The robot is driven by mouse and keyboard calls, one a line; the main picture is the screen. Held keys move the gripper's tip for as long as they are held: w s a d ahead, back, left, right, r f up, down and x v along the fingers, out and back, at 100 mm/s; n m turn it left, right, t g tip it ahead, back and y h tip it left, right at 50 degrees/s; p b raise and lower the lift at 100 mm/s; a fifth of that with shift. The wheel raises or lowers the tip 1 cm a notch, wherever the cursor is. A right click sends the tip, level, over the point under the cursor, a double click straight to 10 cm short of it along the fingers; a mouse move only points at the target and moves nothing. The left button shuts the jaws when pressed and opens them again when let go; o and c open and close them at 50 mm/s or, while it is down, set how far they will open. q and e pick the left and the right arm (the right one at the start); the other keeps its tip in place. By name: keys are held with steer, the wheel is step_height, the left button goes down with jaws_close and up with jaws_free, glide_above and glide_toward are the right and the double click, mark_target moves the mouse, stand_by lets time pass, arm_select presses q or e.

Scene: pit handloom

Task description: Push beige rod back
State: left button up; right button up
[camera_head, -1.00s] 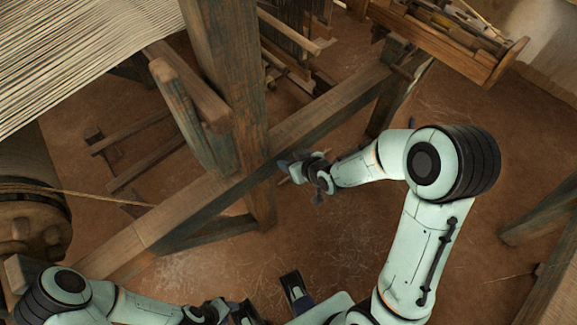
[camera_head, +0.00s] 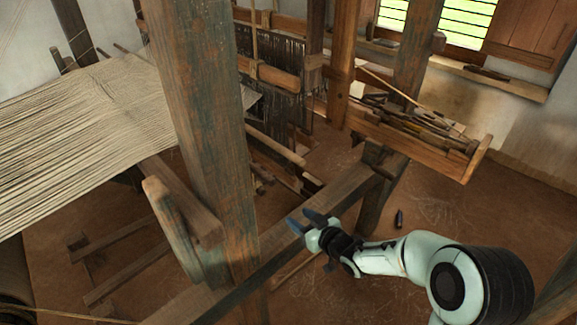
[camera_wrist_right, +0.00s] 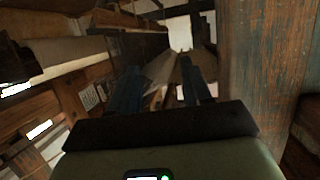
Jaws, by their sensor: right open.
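A beige rod (camera_head: 275,145) juts from the loom frame in the head view, above and left of my right gripper. A second pale rod (camera_head: 297,268) shows low under the beam; I cannot tell which one the task means. My right gripper (camera_head: 304,220) is open and appears empty, its dark fingers pointing left over the long wooden beam, apart from the first rod in the picture. In the right wrist view the gripper (camera_wrist_right: 160,75) has two separated fingers, with a pale, blurred shape beyond them. My left gripper is out of view.
A thick upright post (camera_head: 205,130) stands left of my right gripper. The long beam (camera_head: 335,198) runs below it. White warp threads (camera_head: 90,125) spread at left. A wooden tray of tools (camera_head: 420,140) is at right. A dark object (camera_head: 399,218) lies on open floor.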

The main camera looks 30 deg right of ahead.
mark_target(289, 151)
steer(key=s+d+r+n+t+y, duration=0.1)
steer(key=d+r+n+t, duration=0.15)
steer(key=r, duration=0.45)
steer(key=s+d+r+n+t+y, duration=0.1)
steer(key=d+r+y, duration=0.15)
steer(key=r, duration=0.45)
steer(key=shift+h, duration=0.35)
steer(key=x, duration=0.6)
steer(key=p+x, duration=0.1)
steer(key=x, duration=0.6)
steer(key=shift+w+d+f, duration=0.1)
steer(key=shift+d+f, duration=0.05)
steer(key=shift+d, duration=0.05)
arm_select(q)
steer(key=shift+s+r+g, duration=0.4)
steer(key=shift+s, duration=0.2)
